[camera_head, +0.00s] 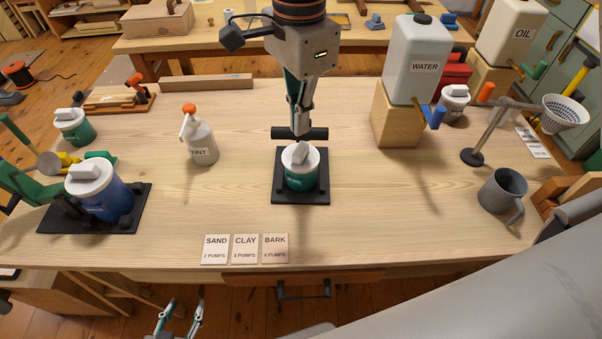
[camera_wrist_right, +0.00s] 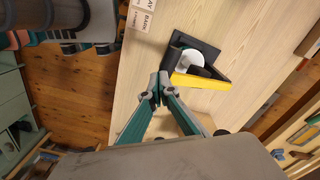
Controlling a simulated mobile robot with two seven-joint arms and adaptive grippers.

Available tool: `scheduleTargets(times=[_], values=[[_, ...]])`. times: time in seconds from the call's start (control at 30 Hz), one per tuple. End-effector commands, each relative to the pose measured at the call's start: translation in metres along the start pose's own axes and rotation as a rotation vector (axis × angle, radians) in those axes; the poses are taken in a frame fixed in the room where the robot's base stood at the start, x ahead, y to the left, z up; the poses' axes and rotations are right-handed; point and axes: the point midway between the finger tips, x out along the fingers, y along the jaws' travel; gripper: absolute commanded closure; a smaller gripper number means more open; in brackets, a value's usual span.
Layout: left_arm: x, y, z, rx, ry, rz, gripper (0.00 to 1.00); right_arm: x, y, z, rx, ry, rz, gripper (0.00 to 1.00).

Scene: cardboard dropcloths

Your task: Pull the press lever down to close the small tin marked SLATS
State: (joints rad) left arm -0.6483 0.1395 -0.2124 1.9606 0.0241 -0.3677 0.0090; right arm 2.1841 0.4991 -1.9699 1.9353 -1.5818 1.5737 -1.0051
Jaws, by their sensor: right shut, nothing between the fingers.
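A small green tin (camera_head: 300,179) with a white lid (camera_head: 291,158) stands upright on a black press base (camera_head: 283,195) mid-table. Its label is too small to read. A black crossbar (camera_head: 318,133) lies just behind and above the lid. My right gripper (camera_head: 299,128) points down with shut, empty fingers at the crossbar; I cannot tell whether they touch it. In the right wrist view the shut fingertips (camera_wrist_right: 160,88) are left of the press, where a yellow bar (camera_wrist_right: 200,82) crosses beside the white lid (camera_wrist_right: 190,60). My left gripper (camera_head: 184,312) is open and empty below the table's front edge.
A blue tin (camera_head: 116,201) on another black base with a green lever stands left. A spray bottle (camera_head: 202,145), WATER container (camera_head: 415,60) on a wooden block, grey mug (camera_head: 502,192) and strainer stand (camera_head: 475,156) surround the middle. Three cards (camera_head: 245,247) lie in front.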

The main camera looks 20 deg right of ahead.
Motion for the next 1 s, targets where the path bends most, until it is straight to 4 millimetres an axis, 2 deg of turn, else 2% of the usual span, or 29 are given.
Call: scheduleTargets(times=[1.0], values=[[0.007,0.004,0.018,-0.003,-0.014,0.004,0.60,0.025,0.012,0.008,0.000,0.000,0.001,1.00]])
